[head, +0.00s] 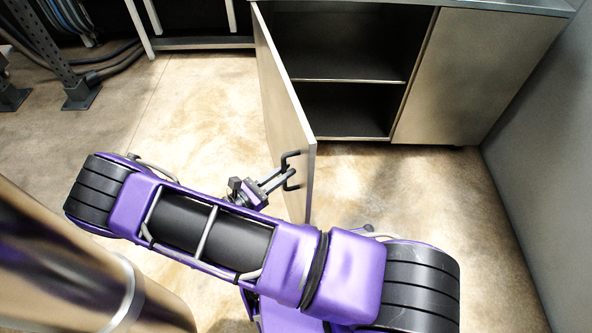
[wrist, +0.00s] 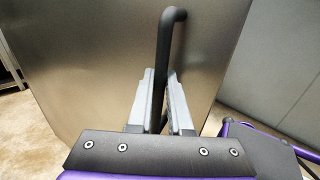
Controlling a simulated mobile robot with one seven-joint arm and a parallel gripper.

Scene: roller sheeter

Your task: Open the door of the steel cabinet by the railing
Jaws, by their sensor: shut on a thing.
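The steel cabinet (head: 478,75) stands at the upper right of the head view. Its left door (head: 283,115) stands wide open, swung out toward me, and the dark inside with one shelf (head: 345,81) shows. The right door is shut. My gripper (head: 277,180) is at the black bar handle (head: 291,163) on the open door's outer face. In the wrist view my gripper (wrist: 163,100) has its two grey fingers on either side of the handle (wrist: 170,50), shut on it. The door face (wrist: 100,65) fills much of that view.
A grey wall or panel (head: 545,140) stands to the right of the cabinet. A metal frame stand (head: 195,42), a perforated post (head: 68,75) and cables are at the upper left. Floor is clear left of the door and in front of the cabinet.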

